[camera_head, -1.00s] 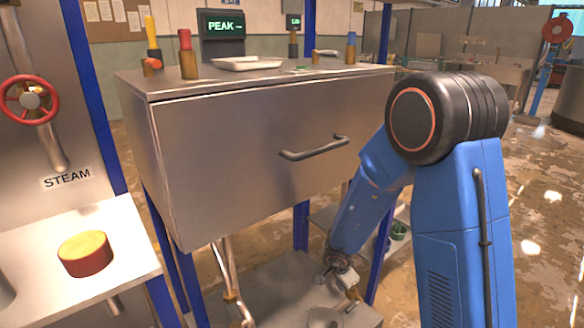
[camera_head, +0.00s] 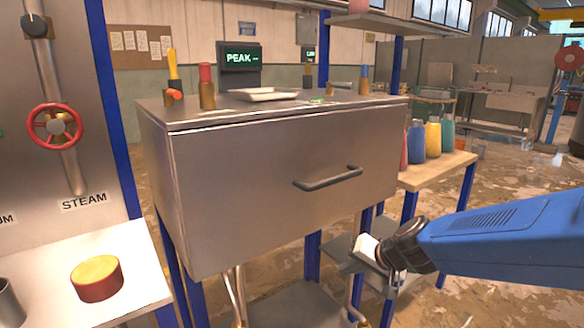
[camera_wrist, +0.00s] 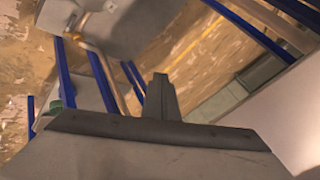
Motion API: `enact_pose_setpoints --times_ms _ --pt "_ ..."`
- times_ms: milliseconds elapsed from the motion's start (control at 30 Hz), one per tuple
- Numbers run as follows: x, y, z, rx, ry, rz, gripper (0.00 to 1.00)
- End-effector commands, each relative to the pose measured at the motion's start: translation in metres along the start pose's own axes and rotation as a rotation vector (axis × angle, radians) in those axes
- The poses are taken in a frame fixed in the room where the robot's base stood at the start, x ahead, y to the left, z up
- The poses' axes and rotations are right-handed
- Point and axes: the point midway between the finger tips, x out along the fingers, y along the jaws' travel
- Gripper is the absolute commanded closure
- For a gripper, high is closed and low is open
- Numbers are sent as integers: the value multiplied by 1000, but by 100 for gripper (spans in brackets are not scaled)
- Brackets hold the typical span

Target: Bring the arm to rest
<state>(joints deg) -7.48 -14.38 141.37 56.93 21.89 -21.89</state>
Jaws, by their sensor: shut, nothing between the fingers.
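My blue arm (camera_head: 510,238) reaches in from the right edge in the head view, lying nearly level. At its end my gripper (camera_head: 392,280) hangs low, to the right of and below the steel drawer cabinet (camera_head: 240,185), in front of the blue frame legs. In the wrist view my gripper's fingers (camera_wrist: 161,95) are together and hold nothing. Behind them show blue posts, a pipe and the brown floor. The gripper appears apart from the cabinet.
The cabinet's drawer handle (camera_head: 328,179) faces me. Left stands a panel with a red valve wheel (camera_head: 55,126) and a shelf bearing a red-and-yellow puck (camera_head: 97,278). Several coloured bottles (camera_head: 433,138) stand on a wooden bench (camera_head: 442,168) behind the arm. Open floor lies at right.

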Motion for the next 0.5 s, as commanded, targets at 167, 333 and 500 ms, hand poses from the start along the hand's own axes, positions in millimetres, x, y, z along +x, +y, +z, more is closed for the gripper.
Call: enact_pose_setpoints --times_ms 167,333,500 --pt "-48 4 26 -120 -45 9 100" --pt "-91 21 54 -225 -90 65 100" --pt "-132 50 80 -312 -126 162 100"
